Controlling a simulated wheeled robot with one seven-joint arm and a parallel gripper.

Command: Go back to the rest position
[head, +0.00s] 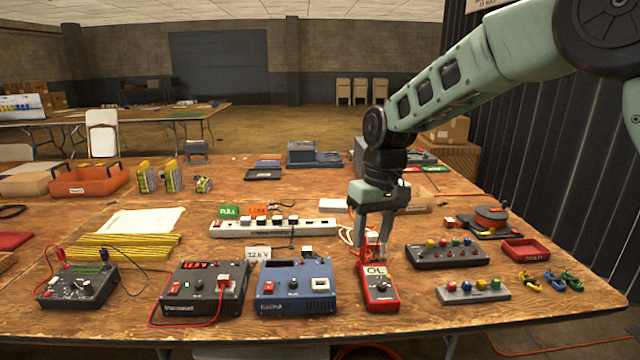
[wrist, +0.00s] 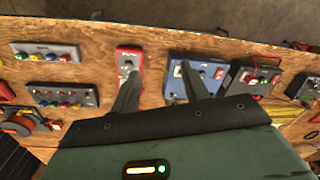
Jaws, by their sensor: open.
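My gripper (head: 374,240) hangs from my arm with its fingers pointing down, over the table just behind a red meter (head: 380,288) that reads "OL". The fingers are apart, and no object shows between them. In the wrist view my gripper (wrist: 158,85) spreads its two fingers, one near the red meter (wrist: 128,62) and the other near the blue power box (wrist: 196,76). I cannot tell whether a fingertip touches anything.
The blue box (head: 296,285) and a dark charger (head: 204,290) stand left of the red meter. A dark terminal block (head: 447,254) and a grey block (head: 473,292) are on its right. A white power strip (head: 272,228) lies behind. Red leads lie close to my gripper.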

